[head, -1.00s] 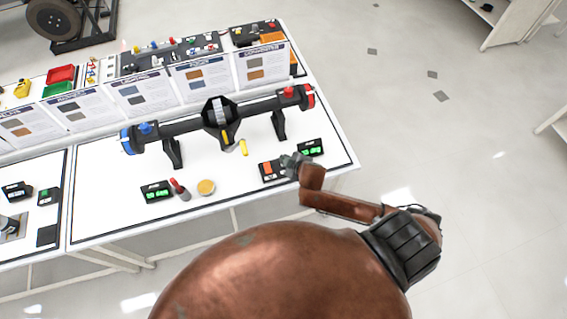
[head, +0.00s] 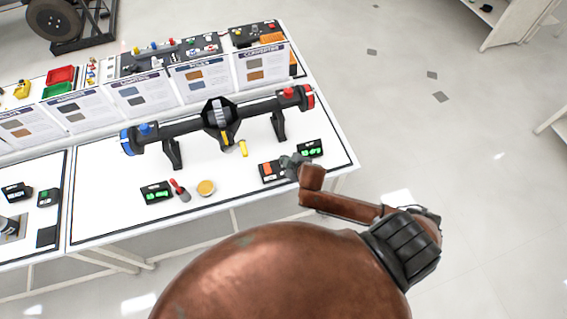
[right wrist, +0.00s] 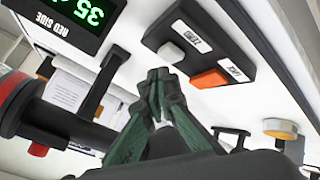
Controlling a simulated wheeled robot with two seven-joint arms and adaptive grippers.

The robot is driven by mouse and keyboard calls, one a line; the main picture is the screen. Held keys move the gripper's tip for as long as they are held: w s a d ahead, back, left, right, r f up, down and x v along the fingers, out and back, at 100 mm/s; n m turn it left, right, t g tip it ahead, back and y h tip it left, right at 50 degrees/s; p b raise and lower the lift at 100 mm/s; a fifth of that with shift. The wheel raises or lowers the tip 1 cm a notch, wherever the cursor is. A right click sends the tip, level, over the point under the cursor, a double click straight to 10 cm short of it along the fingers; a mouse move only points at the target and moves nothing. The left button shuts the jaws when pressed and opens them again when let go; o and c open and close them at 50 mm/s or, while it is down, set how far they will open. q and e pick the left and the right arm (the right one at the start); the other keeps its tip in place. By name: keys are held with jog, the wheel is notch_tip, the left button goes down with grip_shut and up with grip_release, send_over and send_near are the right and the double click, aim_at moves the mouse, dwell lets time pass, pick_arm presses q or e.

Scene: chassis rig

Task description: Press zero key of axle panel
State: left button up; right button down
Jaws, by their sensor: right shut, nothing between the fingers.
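The axle panel (head: 266,178) is a small dark box near the right front of the white table, with its right part hidden by my gripper. In the right wrist view, the panel (right wrist: 222,47) carries a pale grey key (right wrist: 171,52) beside a label reading ZERO, and an orange key (right wrist: 209,79) with another label. My right gripper (head: 289,160) is shut and empty at the panel. In the right wrist view, its fingertips (right wrist: 160,75) appear just below the grey key; I cannot tell whether they touch it. My left gripper is not in view.
The axle (head: 185,127) stands on supports behind the panel. A green-lit display (head: 310,148) is right of my gripper, labelled RED SIDE in the right wrist view (right wrist: 75,20).

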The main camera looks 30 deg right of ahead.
jog(key=shift+f, duration=0.15)
jog(key=shift+f, duration=0.25)
jog(key=shift+f, duration=0.5)
dwell(0.8)
dwell(0.4)
jog(key=shift+r+p, duration=0.9)
jog(key=shift+p, duration=0.3)
jog(key=shift+r, duration=0.1)
notch_tip(320, 180, up, 5)
jog(key=p, duration=0.5)
jog(key=shift+p, duration=0.4)
